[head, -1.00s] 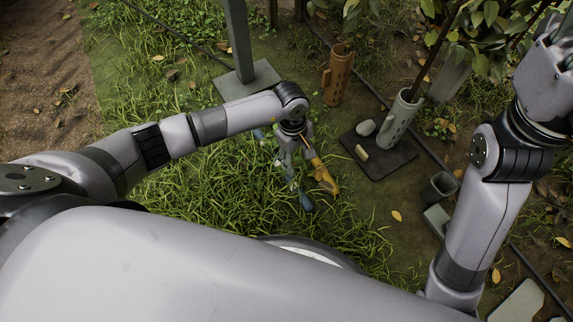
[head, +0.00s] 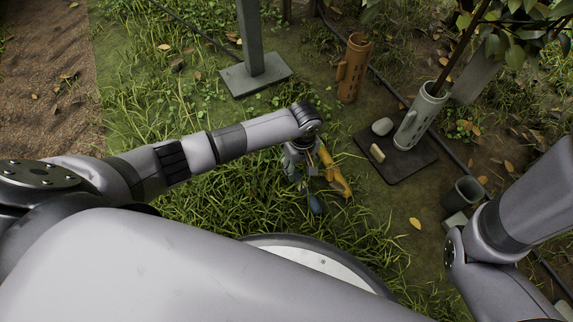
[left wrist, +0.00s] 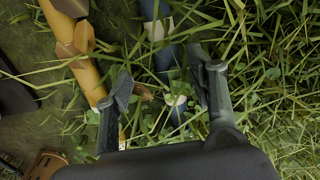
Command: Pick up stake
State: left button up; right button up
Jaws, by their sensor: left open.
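Two stake-like rods lie in the grass. One is orange-yellow with brown leaf-like pieces (head: 335,176); it also shows at the upper left of the left wrist view (left wrist: 88,72). The other is dark blue (head: 315,203), with a white band in the left wrist view (left wrist: 163,58). I cannot tell which is the task's stake. My left gripper (head: 303,168) is open above the grass, close to both. In the left wrist view its fingers (left wrist: 160,78) are apart, with the blue rod showing between them and the yellow rod left of them. Grass partly covers the blue rod.
A grey post on a flat base (head: 255,78) stands behind my left gripper. An orange perforated tube (head: 354,68) and a grey tube holding a plant stem (head: 420,115) stand right of it, the latter on a dark mat (head: 400,166). A dark pot (head: 462,193) stands further right.

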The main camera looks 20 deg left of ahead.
aim_at(296, 174)
pick_arm(q)
jog(key=f+b, duration=0.2)
jog(key=a+f+b, duration=0.1)
jog(key=f+b, duration=0.1)
jog(key=shift+s+f, duration=0.2)
jog(key=shift+f+b, duration=0.4)
jog(key=shift+f, duration=0.15)
jog(key=shift+c, duration=0.3)
grip_shut()
jog(key=shift+w+r, duration=0.1)
